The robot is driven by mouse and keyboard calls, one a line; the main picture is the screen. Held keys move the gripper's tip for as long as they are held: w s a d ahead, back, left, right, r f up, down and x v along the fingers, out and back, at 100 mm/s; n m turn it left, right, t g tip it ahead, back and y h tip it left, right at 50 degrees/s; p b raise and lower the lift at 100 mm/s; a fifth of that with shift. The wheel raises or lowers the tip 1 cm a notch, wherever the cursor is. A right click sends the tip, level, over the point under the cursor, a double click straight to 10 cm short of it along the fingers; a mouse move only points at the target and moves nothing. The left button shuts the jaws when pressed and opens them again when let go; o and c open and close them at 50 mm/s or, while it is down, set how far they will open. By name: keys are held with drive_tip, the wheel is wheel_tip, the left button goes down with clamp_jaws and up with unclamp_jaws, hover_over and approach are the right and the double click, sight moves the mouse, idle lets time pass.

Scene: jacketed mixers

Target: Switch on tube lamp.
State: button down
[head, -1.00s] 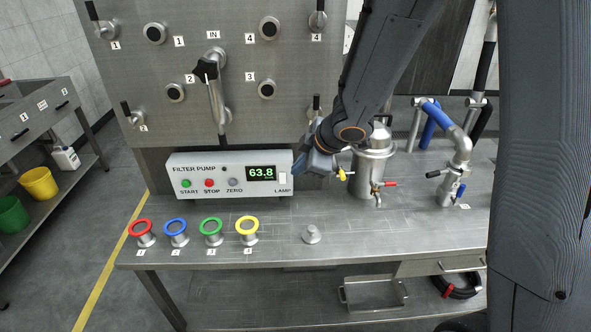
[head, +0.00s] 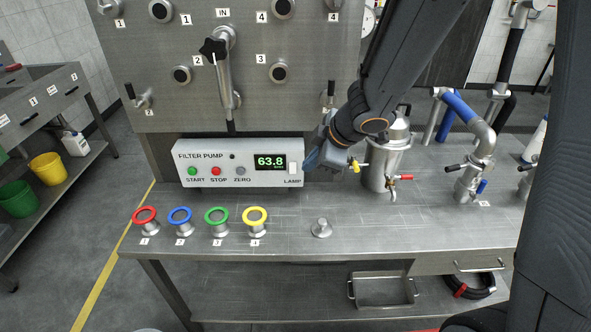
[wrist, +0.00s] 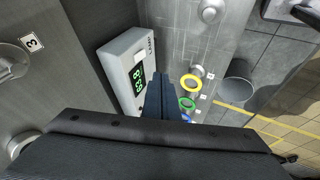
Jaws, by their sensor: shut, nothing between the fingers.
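The white filter pump box (head: 240,178) stands at the back of the steel bench. It has a green display reading 63.8 and a pale rocker switch (head: 292,167) above the label LAMP at its right end. My gripper (head: 311,162) is shut and empty, just right of the switch by the box's right end; I cannot tell whether it touches. In the wrist view the shut fingers (wrist: 160,82) point along the box (wrist: 124,62), beside its switch end. The switch (wrist: 138,57) shows there as a pale patch. I cannot make out a tube lamp or the switch's position.
A steel vessel (head: 385,160) with red and yellow valve handles stands right of my gripper. Red, blue, green and yellow ring-topped knobs (head: 255,217) and a small steel knob (head: 322,228) stand at the bench's front. A valve panel (head: 300,90) rises behind.

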sight(293, 168)
drive_tip(key=shift+d, duration=0.1)
drive_tip(key=w+a+f+b, duration=0.2)
drive_tip(key=w+a+f, duration=0.1)
drive_tip(key=w+f, duration=0.5)
drive_tip(key=shift+w+a+f, duration=0.15)
drive_tip(key=shift+w+f, duration=0.15)
drive_tip(key=shift+f, duration=0.15)
